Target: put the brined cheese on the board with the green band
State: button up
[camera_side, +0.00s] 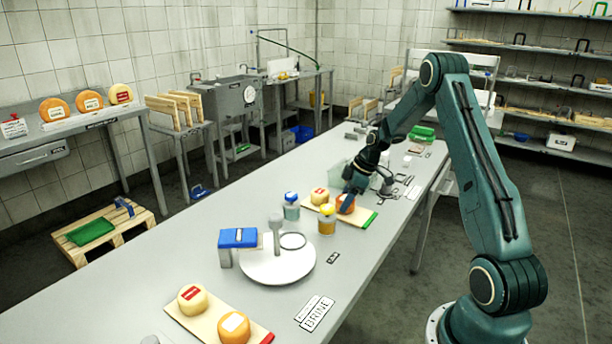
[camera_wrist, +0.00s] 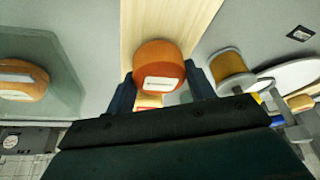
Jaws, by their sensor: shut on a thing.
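My gripper (camera_side: 347,190) is shut on an orange cheese wheel (camera_side: 345,205) with a white label. In the wrist view the gripper (camera_wrist: 160,90) has one finger on each side of this orange wheel (camera_wrist: 160,62). The wheel is at the wooden board with the green band (camera_side: 367,221); whether it touches the wood I cannot tell. A yellow wheel with a red label (camera_side: 319,195) sits on the same board, left of the held wheel. A clear tank (camera_side: 337,171) stands just behind; the wrist view shows another orange wheel (camera_wrist: 22,88) in it.
A white round plate (camera_side: 278,268) and a blue-topped device (camera_side: 238,238) are nearer. A red-banded board (camera_side: 209,322) with two wheels lies in front, beside a BRINE sign (camera_side: 316,313).

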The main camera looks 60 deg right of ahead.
jog(key=shift+f, duration=0.25)
jog(key=o, duration=1)
jog(key=v, duration=1.2)
jog(key=shift+r, duration=0.1)
